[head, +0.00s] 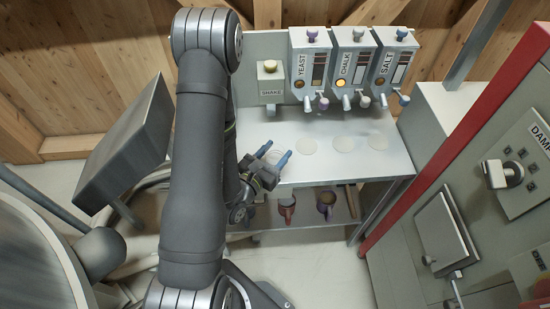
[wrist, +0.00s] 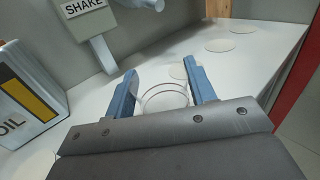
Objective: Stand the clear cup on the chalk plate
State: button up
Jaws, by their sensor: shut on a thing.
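The clear cup (wrist: 163,101) is a transparent round vessel, seen mostly as thin rims in the wrist view. My gripper (wrist: 160,80) is shut on it, with one blue finger on each side. In the head view my gripper (head: 274,155) is at the left part of the worktop, left of the pale discs, and the cup is hard to make out. The chalk plate (head: 342,145) is the bare middle disc below the CHALK dispenser (head: 352,69); it also shows in the wrist view (wrist: 222,45). I cannot tell whether the cup touches the worktop.
Bare discs lie below YEAST (head: 307,146) and SALT (head: 378,142). The dispensers' spouts and knobs overhang the back of the worktop (head: 345,172). The SHAKE box (head: 270,82) stands back left. An OIL can (wrist: 30,95) is left in the wrist view. Mugs (head: 326,203) sit on the lower shelf.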

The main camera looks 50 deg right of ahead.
aim_at(276, 151)
jog(key=shift+r, duration=0.15)
jog(key=shift+r, duration=4.8)
jog(key=s+d+f+m+g+y, duration=0.1)
jog(key=s+d+f+m+g, duration=0.25)
jog(key=s, duration=0.45)
jog(key=s+d+f+m+g+y, duration=0.2)
jog(key=s+g, duration=0.3)
jog(key=s, duration=0.3)
jog(key=s+d+f+m+g+y, duration=0.1)
jog(key=s+d+f+m+g, duration=0.25)
jog(key=s, duration=0.35)
jog(key=shift+g, duration=0.6)
jog(key=w+d, duration=0.9)
jog(key=shift+w+d+r, duration=0.25)
jog(key=shift+d+r, duration=0.05)
jog(key=shift+r, duration=0.1)
jog(key=shift+w+d, duration=1.05)
jog(key=shift+w+d+f, duration=0.2)
jog(key=shift+f, duration=0.55)
jog(key=shift+f, duration=0.15)
